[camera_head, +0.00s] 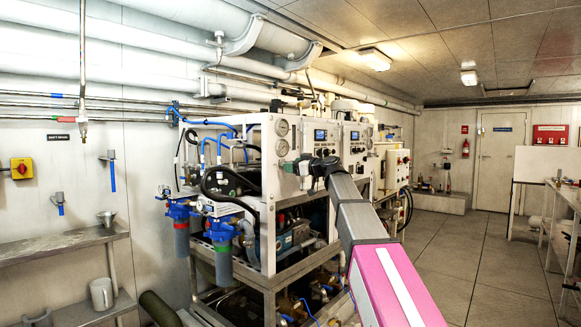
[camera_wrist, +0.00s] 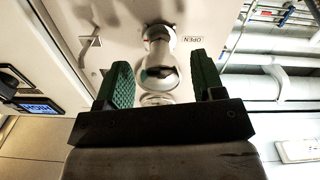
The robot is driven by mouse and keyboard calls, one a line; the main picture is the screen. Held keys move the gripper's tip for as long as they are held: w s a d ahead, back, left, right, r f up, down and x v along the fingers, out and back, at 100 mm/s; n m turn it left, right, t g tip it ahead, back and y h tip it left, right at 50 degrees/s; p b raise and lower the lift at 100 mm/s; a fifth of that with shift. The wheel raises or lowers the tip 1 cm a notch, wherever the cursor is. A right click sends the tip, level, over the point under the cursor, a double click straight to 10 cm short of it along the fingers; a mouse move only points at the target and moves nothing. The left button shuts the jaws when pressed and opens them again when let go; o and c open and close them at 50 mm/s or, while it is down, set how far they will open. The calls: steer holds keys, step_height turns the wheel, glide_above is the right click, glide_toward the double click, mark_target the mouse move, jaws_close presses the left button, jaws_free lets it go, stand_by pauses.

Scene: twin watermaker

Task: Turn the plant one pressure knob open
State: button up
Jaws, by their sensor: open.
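The pressure knob (camera_wrist: 160,72), a shiny rounded metal knob on a stem, stands out from a white panel in the wrist view. It appears between the two green ribbed fingers of my open gripper (camera_wrist: 161,60), with a visible gap on each side. An upside-down OPEN label (camera_wrist: 190,39) is beside the stem. In the head view my gripper (camera_head: 300,167) is at the front panel of the nearer watermaker unit (camera_head: 268,165), below its two round gauges (camera_head: 282,138). My gripper and arm hide most of the knob area there.
A lit display (camera_head: 320,135) is on the panel near my gripper. A second similar unit (camera_head: 356,137) stands just behind. Blue-topped filters (camera_head: 221,245) hang at the left front. Open floor (camera_head: 465,265) lies to the right.

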steer(key=v, duration=0.8)
steer(key=shift+s+d, duration=0.25)
steer(key=s+d+f+m+g+h, duration=0.2)
steer(key=f, duration=1.1)
steer(key=s+d+f+m+g+h, duration=0.1)
steer(key=s+f+m+h, duration=0.15)
steer(key=f, duration=0.95)
steer(key=s+d+f+m+g+h, duration=0.2)
steer(key=f+h, duration=0.1)
steer(key=f, duration=1)
steer(key=s+d+f+m+g+h, duration=0.3)
steer(key=s+d+f, duration=0.2)
steer(key=s+f, duration=0.5)
steer(key=s+d+f+m+g+h, duration=0.3)
steer(key=s+d+f, duration=0.2)
steer(key=s+f, duration=0.6)
step_height(320, 180, down, 5)
steer(key=shift+r+h, duration=0.1)
steer(key=shift+h, duration=0.25)
steer(key=shift+d, duration=0.1)
